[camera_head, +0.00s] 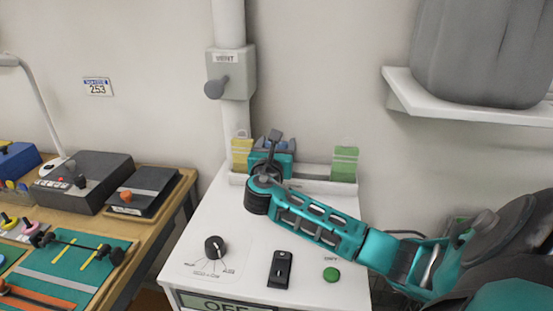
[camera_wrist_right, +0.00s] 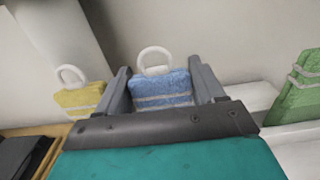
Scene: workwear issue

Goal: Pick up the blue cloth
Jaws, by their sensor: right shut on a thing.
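The blue cloth (camera_wrist_right: 160,90) stands upright in the right wrist view, with pale stripes and a white ring at its top. In the head view only small parts of it (camera_head: 290,144) show behind my right gripper (camera_head: 275,146). The two fingers of my right gripper (camera_wrist_right: 163,82) are on either side of the cloth and shut on it. The cloth is at the back of the white cabinet top (camera_head: 237,211), between a yellow cloth and a green cloth. Its lower part is hidden by the gripper body. My left gripper is not in view.
The yellow cloth (camera_head: 241,155) is close on the left, the green cloth (camera_head: 344,163) farther right. A grey vent box (camera_head: 238,73) on a pipe is above. A dial (camera_head: 214,246), a black switch (camera_head: 281,269) and a green button (camera_head: 331,274) are on the cabinet. A shelf (camera_head: 470,104) juts out upper right.

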